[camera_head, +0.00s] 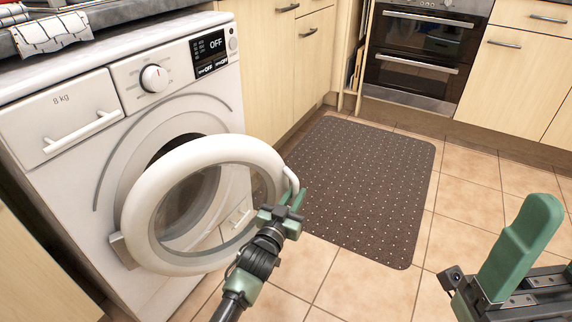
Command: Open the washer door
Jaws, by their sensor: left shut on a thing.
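The white washer (75,185) stands at the left with its round door (140,225) swung part way open, hinged at its left side. The dark drum opening shows behind the door and through its glass. The door's white handle (291,180) is on the rim's right side. My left gripper (287,200) is shut on this handle, with its green fingertips at the handle's lower part. My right gripper (518,248) is at the lower right, far from the washer. Its large green finger shows, but I cannot tell its opening.
A dark dotted mat (365,185) lies on the tiled floor (350,285) right of the washer. Wooden cabinets (270,70) and an oven (418,55) line the back. A checked cloth (50,33) lies on the counter. The floor in front of the door looks clear.

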